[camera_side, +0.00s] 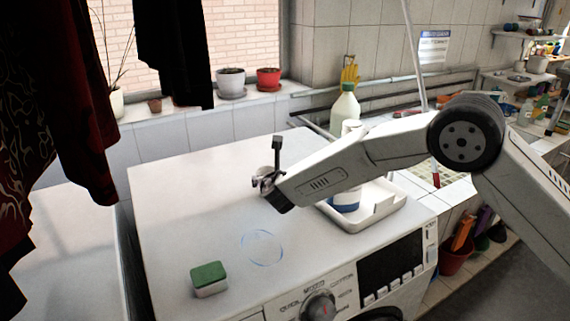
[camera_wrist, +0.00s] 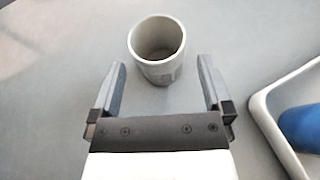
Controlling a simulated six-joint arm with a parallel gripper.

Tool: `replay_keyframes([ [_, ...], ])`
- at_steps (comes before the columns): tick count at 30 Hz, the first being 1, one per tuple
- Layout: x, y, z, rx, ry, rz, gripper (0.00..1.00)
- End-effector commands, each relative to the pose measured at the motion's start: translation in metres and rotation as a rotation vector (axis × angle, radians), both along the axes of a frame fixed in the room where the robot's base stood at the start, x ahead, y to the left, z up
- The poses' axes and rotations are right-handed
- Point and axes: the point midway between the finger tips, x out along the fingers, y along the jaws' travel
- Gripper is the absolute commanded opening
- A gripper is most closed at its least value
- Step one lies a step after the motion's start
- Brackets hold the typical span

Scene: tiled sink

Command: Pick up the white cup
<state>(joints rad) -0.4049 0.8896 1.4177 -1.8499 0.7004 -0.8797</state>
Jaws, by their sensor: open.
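The white cup (camera_wrist: 157,62) stands upright and empty, with its open rim toward the camera in the wrist view. In the side view the cup (camera_side: 259,183) is mostly hidden behind my gripper on top of the washing machine. My gripper (camera_wrist: 160,64) is open and empty. In the wrist view its two fingers lie left and right of the cup's near part, with a gap on each side. The side view shows my gripper (camera_side: 267,178) low over the machine top; whether it touches the cup cannot be told.
A white tray (camera_side: 376,217) holding a white and blue container (camera_side: 345,199) is right of my gripper. A green and white sponge (camera_side: 209,278) lies near the front left edge. A thin blue circle (camera_side: 262,247) marks the machine top (camera_side: 175,215), which is otherwise largely clear.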

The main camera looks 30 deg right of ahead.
Motion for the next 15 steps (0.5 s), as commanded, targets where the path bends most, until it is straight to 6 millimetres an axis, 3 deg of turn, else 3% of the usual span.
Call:
replay_keyframes([
  [15,0.038,-0.011,-0.016,0.001,0.003,-0.001,1.0],
])
